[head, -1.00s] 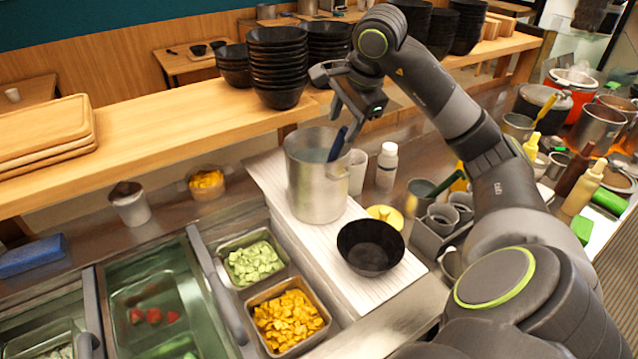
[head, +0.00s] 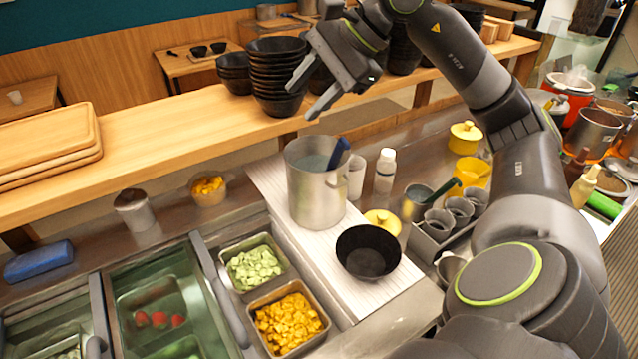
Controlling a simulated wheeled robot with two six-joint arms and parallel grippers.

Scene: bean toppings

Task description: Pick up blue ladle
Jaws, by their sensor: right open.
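The blue ladle (head: 339,152) leans in the silver pot (head: 316,195), its dark blue handle sticking up over the right rim. Its lower part is hidden inside the pot. My right gripper (head: 301,104) is open and empty, up and to the left of the handle, with its fingers pointing left and down in front of the black bowl stack. It is apart from the ladle. My left gripper is not in view.
Black bowls (head: 277,75) stand stacked on the wooden shelf (head: 180,120) behind. A black bowl (head: 368,251) sits on the white ribbed board (head: 385,298). White cups and a white bottle (head: 385,170) stand right of the pot. Topping trays (head: 290,322) are at the front left.

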